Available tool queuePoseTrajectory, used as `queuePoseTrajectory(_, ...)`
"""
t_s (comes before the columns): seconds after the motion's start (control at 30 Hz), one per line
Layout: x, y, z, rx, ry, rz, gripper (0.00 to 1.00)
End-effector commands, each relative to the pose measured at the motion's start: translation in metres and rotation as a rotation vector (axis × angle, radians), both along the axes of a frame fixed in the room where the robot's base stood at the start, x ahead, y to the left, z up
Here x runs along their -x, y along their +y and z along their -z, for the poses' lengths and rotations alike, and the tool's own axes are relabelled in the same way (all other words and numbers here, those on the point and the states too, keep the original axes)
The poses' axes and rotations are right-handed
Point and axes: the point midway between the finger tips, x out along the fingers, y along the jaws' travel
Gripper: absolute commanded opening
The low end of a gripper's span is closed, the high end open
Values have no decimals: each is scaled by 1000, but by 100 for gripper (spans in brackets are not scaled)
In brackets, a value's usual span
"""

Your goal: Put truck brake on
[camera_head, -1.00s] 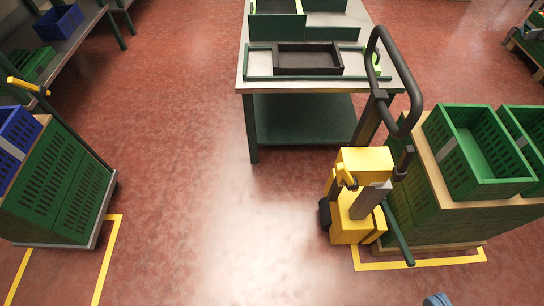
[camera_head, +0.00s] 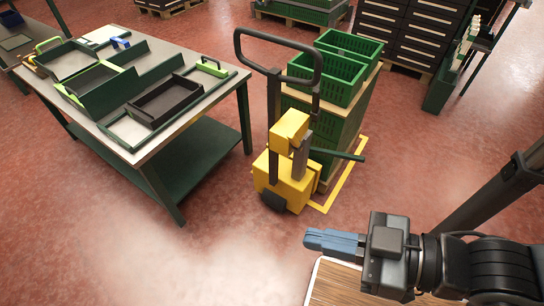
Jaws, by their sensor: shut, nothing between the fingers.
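The truck is a yellow pallet truck (camera_head: 284,180) with a dark looped handle (camera_head: 278,66) standing upright above it. It is in the middle of the head view, between the work table and the stacked green crates. A grey lever-like part (camera_head: 300,157) shows on its front, and a dark green bar (camera_head: 338,154) sticks out to its right. I cannot tell which part is the brake. My gripper (camera_head: 308,239) is at the lower right, shut and empty, its blue fingers pointing left. It is nearer to me than the truck and apart from it.
A work table (camera_head: 205,103) with trays stands at the left. Green crates (camera_head: 327,71) are stacked behind the truck, with a yellow floor line (camera_head: 347,178) beside them. Dark drawer cabinets (camera_head: 420,30) stand at the back right. The red floor in front of the truck is clear.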

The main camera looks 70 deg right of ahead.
Motion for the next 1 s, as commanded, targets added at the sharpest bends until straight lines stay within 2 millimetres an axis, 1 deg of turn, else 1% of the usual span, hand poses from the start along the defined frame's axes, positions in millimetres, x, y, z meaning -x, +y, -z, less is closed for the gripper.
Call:
queuePoseTrajectory(0.3,0,0,1,-1,-3,0,0)
queuePoseTrajectory(0.37,-3,-1,6,-10,-18,6,0)
queuePoseTrajectory(0.43,-10,-2,17,-32,-57,21,0)
queuePoseTrajectory(0.57,-35,-10,51,-113,-205,80,0)
queuePoseTrajectory(0.6,-45,-15,64,-144,-267,107,0)
queuePoseTrajectory(0.67,-60,-24,83,-194,-370,152,0)
queuePoseTrajectory(0.8,-94,-54,123,-305,-610,273,0)
queuePoseTrajectory(0.87,-106,-69,140,-346,-713,328,0)
queuePoseTrajectory(1.0,-132,-107,180,-428,-948,468,0)
